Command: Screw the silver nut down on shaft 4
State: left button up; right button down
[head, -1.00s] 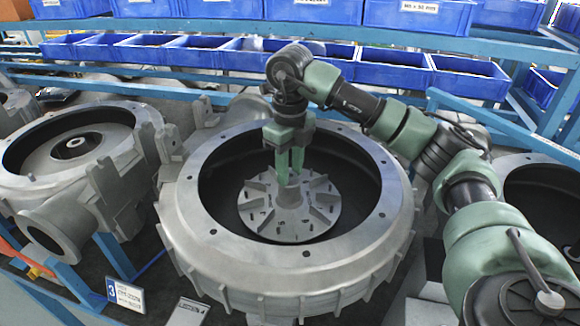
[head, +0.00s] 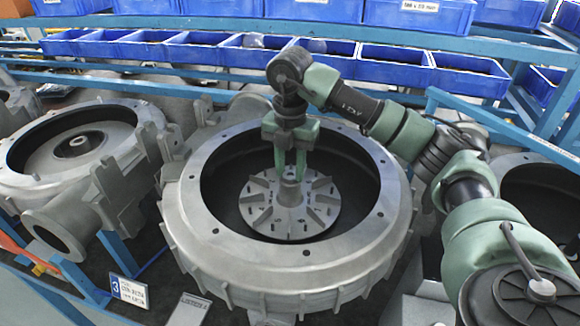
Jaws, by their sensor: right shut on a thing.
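My right gripper (head: 290,174) points straight down into the open middle housing (head: 222,252). Its green fingers are shut on a small silver piece at the top of the central shaft (head: 290,196), which appears to be the silver nut (head: 290,173). The fingers partly hide the nut, and I cannot tell how far down the shaft it sits. The shaft rises upright from a grey finned impeller disc (head: 257,214) inside the housing. My left gripper is out of view.
A second housing (head: 60,176) stands at the left, with a sign marked 3 (head: 128,290) in front of its right side. Another housing (head: 515,165) is partly hidden behind my arm at the right. Blue bins (head: 185,52) line the blue shelf at the back.

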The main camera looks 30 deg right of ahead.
jog(key=c, duration=1.3)
grip_release()
jog(key=shift+d, duration=0.1)
